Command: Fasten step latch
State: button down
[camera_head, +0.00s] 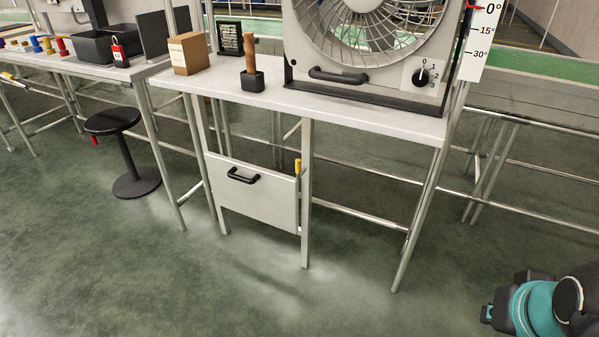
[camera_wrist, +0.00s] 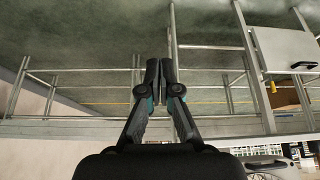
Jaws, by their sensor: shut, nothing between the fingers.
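A light grey step panel (camera_head: 253,210) hangs upright under the middle table in the head view, between two table legs. It has a black handle (camera_head: 243,176) near its top. A yellow-tipped latch lever (camera_head: 298,167) stands upright at the panel's right edge, by the table leg. In the wrist view, the panel (camera_wrist: 283,50) shows at the upper right, upside down, with its handle (camera_wrist: 304,66). My gripper (camera_wrist: 161,62) is shut and empty in the wrist view, well apart from the panel. The head view shows only part of my arm at the lower right, not the fingertips.
The table (camera_head: 330,112) above carries a large fan (camera_head: 365,40), a cardboard box (camera_head: 188,53) and a black holder (camera_head: 252,81). A black stool (camera_head: 113,121) stands to the left. The green floor (camera_head: 250,295) in front of the panel is clear.

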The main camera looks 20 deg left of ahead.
jog(key=w+a+f+m+t+y+b, duration=0.1)
jog(key=w+a+m+t+b, duration=0.25)
jog(key=w, duration=0.95)
jog(key=w+a+f+m+t+y+b, duration=0.1)
jog(key=w+a+f+m+t+b, duration=0.2)
jog(key=w, duration=1)
jog(key=w+a+f+y+b, duration=0.1)
jog(key=w+a+f+y, duration=0.1)
jog(key=a, duration=0.6)
jog(key=w+a+f+y+b, duration=0.1)
jog(key=w+a+f+y, duration=0.1)
jog(key=a+y, duration=0.4)
jog(key=w+a+f+m+g+y+b, duration=0.1)
jog(key=w+a+f+y, duration=0.2)
jog(key=a, duration=0.7)
jog(key=shift+f+y+b, duration=0.4)
jog(key=shift+f+y, duration=0.2)
jog(key=shift+f, duration=0.25)
jog(key=b, duration=0.1)
send_near(298, 166)
jog(key=w+a, duration=0.4)
jog(key=w, duration=0.2)
jog(key=shift+a+f, duration=0.2)
jog(key=shift+f, duration=0.05)
